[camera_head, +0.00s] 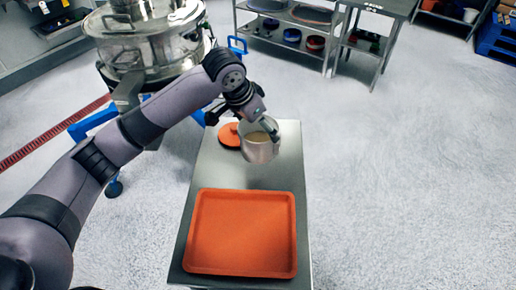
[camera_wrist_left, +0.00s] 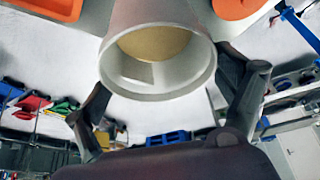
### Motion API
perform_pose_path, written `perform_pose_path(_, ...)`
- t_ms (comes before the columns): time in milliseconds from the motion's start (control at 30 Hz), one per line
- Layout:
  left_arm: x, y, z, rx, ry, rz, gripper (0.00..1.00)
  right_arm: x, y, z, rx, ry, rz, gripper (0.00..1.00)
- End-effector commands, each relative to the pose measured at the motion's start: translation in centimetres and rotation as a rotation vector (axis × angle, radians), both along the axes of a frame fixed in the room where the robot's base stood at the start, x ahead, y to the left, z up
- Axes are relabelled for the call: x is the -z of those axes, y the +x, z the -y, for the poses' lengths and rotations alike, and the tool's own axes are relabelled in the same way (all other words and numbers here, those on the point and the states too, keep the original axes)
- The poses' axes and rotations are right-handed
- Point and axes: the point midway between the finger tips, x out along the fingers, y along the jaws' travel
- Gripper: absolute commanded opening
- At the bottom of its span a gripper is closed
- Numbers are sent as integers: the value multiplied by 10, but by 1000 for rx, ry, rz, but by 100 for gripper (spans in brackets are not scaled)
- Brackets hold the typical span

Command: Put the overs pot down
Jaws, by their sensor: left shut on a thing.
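The overs pot (camera_head: 259,150) is a pale grey cup with tan powder inside. My left gripper (camera_head: 259,122) is shut on it. In the left wrist view the pot (camera_wrist_left: 157,85) sits between the two dark fingers of my left gripper (camera_wrist_left: 165,90), its mouth facing the camera. In the head view the pot appears over the far half of the narrow metal table (camera_head: 210,172). I cannot tell whether its base touches the tabletop. My right gripper is not in view.
An orange tray (camera_head: 190,235) lies on the near half of the table. An orange round lid (camera_head: 229,135) lies at the far left end, beside the pot. The steel sifter (camera_head: 150,45) on a blue wheeled frame stands at the left. Shelves (camera_head: 320,45) stand behind.

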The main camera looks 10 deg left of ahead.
Motion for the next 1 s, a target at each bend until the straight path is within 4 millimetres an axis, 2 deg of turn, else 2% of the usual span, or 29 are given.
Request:
perform_pose_path(100, 28, -1, 0, -1, 1, -3, 53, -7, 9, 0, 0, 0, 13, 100)
perform_pose_path(300, 53, 0, 0, 0, -1, 1, 53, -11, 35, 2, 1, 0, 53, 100)
perform_pose_path(433, 66, 0, 0, 0, -1, -2, 53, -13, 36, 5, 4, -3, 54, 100)
perform_pose_path(600, 91, 0, 0, -1, -1, -1, 53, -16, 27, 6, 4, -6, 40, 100)
perform_pose_path(767, 98, 1, 0, 1, -1, 3, 53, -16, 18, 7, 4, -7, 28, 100)
perform_pose_path(1000, 99, 0, 0, 1, -1, 2, 53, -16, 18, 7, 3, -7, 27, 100)
